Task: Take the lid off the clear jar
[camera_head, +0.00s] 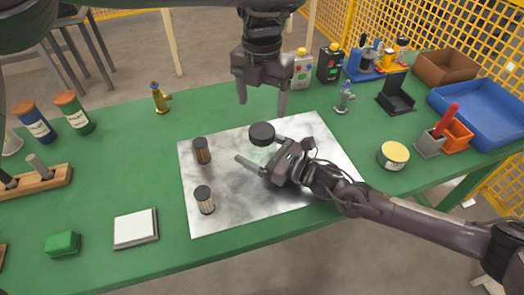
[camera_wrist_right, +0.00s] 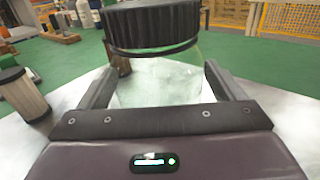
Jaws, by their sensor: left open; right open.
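The clear jar shows in the right wrist view (camera_wrist_right: 158,82) as a see-through body under a wide black ribbed lid (camera_wrist_right: 152,27). The lid is on top of the jar. In the head view the round black lid (camera_head: 262,133) is plain, but the clear body is hard to make out. My right gripper (camera_head: 260,150) is open low over the grey mat, with its fingers on either side of the jar body. I cannot tell whether they touch it. My left gripper (camera_head: 262,103) is open and empty, pointing down above and behind the lid in the picture.
Two small dark-lidded jars, one brown (camera_head: 202,151) and one pale (camera_head: 205,200), stand on the grey mat (camera_head: 240,205) at left. A yellow tin (camera_head: 394,156), a blue tray (camera_head: 440,105) and bottles (camera_head: 302,70) stand right and behind.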

